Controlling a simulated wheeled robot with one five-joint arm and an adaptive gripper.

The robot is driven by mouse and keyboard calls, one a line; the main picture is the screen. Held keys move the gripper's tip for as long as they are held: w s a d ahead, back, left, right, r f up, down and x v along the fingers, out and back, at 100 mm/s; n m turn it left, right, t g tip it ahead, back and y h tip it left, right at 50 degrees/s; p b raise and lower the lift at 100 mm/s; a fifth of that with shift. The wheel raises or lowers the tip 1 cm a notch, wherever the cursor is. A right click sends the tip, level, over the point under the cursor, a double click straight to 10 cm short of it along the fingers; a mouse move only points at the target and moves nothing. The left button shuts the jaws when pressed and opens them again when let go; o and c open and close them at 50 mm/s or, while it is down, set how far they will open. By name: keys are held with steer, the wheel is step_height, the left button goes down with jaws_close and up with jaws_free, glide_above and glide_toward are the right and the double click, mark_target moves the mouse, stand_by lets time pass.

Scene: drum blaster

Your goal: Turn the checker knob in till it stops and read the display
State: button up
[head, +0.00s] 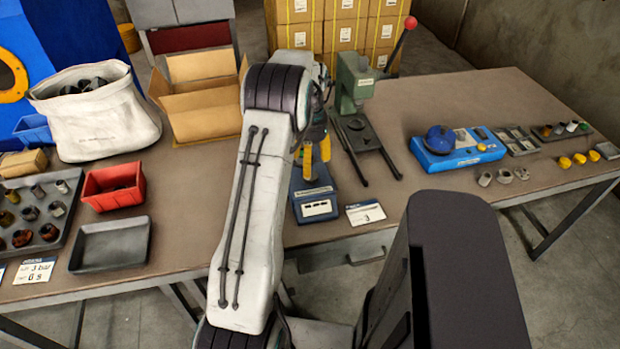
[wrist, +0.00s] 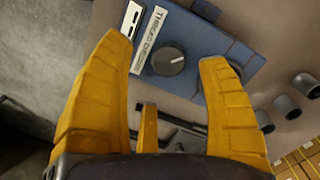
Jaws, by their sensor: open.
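The checker is a blue block (head: 313,188) on the table's front edge, partly hidden by my arm in the head view. In the wrist view the checker (wrist: 197,36) carries a round dark grey knob (wrist: 168,60) with a pale pointer mark, beside a white printed label (wrist: 149,40). White panels, possibly its display (wrist: 131,18), sit at its upper left; no reading is legible. My gripper (wrist: 166,50) has yellow fingers, spread open and empty, with the knob appearing between their tips. Contact cannot be judged. In the head view my gripper (head: 317,153) is over the checker.
A white card marked 3 (head: 365,213) lies right of the checker. A green press with a red-knobbed lever (head: 355,82) stands behind it. Grey cylindrical parts (wrist: 285,107) are near the checker. A cardboard box (head: 205,112) stands left; table to the right is partly clear.

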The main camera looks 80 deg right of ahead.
steer(key=n, duration=0.4)
steer(key=shift+d+r, duration=0.2)
steer(key=shift+d, duration=0.05)
steer(key=n, duration=0.4)
steer(key=shift+d+h, duration=0.4)
steer(key=shift+f+n, duration=0.15)
steer(key=shift+n, duration=0.95)
steer(key=shift+f+p, duration=0.45)
steer(key=shift+f, duration=3.1)
steer(key=c, duration=1.2)
steer(key=shift+c, duration=0.2)
